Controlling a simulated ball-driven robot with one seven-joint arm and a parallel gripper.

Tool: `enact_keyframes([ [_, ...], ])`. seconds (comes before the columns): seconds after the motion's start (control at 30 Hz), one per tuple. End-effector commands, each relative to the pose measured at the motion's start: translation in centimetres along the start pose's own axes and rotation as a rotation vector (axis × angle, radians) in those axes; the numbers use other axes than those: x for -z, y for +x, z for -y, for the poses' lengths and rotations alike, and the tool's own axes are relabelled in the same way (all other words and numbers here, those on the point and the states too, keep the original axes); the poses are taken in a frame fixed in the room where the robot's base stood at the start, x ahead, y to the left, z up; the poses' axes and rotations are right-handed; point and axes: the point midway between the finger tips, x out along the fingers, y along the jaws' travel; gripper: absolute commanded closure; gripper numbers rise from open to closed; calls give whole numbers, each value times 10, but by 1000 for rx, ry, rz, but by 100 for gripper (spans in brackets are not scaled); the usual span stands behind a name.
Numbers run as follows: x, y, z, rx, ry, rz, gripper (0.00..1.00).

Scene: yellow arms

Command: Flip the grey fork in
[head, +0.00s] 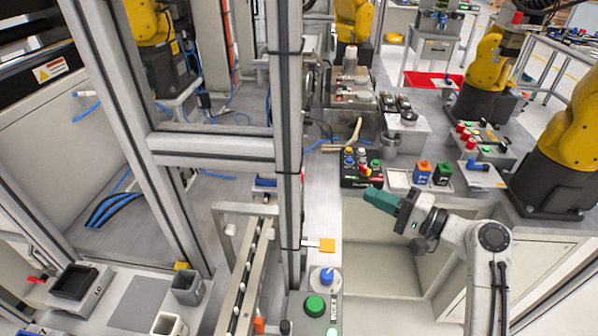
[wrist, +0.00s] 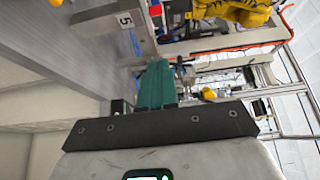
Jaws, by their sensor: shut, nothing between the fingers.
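My gripper (head: 371,196) has teal fingers and is shut and empty. In the head view it points left, above the open recess at the front of the bench, just right of and below the black button box. The teal fingers (wrist: 155,85) also show in the wrist view, side by side and closed, with nothing between them. I cannot clearly pick out a grey fork in either view. A small orange tab (head: 327,245) sticks out to the right from the grey upright post, left of and below my gripper, apart from it.
The tall grey post (head: 287,130) stands left of my gripper. A panel with a green button (head: 315,306) lies below. Yellow arms (head: 568,140) stand at right. The recess (head: 385,240) is free.

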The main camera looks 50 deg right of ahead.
Motion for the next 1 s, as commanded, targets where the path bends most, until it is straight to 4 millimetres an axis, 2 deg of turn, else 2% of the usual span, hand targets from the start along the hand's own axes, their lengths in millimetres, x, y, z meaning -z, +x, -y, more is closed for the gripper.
enact_keyframes([
  [0.37,1,0,0,1,1,-2,100],
  [0.53,1,8,1,1,1,-1,100],
  [0.67,0,27,2,1,1,1,100],
  [1.0,0,94,3,1,1,1,100],
])
